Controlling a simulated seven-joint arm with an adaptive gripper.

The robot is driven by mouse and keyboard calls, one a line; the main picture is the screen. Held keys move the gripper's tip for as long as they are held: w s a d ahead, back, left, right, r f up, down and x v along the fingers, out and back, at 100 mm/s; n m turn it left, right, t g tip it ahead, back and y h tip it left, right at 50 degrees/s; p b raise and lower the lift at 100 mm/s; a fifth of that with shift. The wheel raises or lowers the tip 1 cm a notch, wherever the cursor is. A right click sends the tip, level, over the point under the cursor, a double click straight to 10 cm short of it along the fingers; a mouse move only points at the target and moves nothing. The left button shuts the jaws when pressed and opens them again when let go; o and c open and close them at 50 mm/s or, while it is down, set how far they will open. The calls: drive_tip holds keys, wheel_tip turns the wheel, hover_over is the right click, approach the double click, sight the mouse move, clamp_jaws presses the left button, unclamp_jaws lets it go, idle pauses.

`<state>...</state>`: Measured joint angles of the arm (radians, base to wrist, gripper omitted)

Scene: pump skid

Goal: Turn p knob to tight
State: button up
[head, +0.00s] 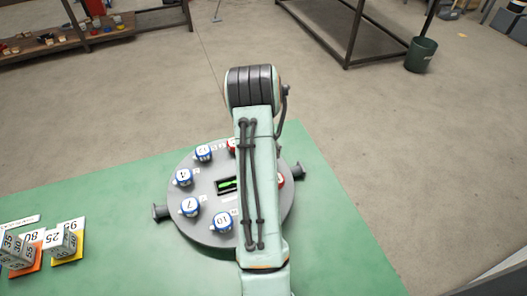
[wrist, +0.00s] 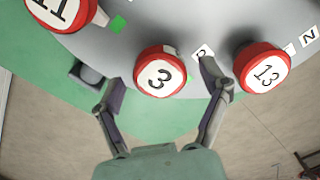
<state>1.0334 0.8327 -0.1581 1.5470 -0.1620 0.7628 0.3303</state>
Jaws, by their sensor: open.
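In the wrist view, a red knob with a white face marked 3 (wrist: 158,76) sits on the grey round panel (wrist: 195,22). A small white label (wrist: 203,52) lies beside it; its letter is partly covered by a finger and I cannot read it surely. My gripper (wrist: 165,92) is open, one finger on each side of knob 3; I cannot tell whether they touch it. Red knobs 13 (wrist: 265,70) and 11 (wrist: 60,12) flank it, with an N label (wrist: 309,37) near 13. In the head view my arm hides the gripper and knob 3.
Number blocks (head: 62,243) stand at left. A dark bin (head: 420,54) stands beyond.

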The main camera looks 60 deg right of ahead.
wheel_tip(320, 180, up, 12)
drive_tip(key=shift+f, duration=0.2)
idle(0.5)
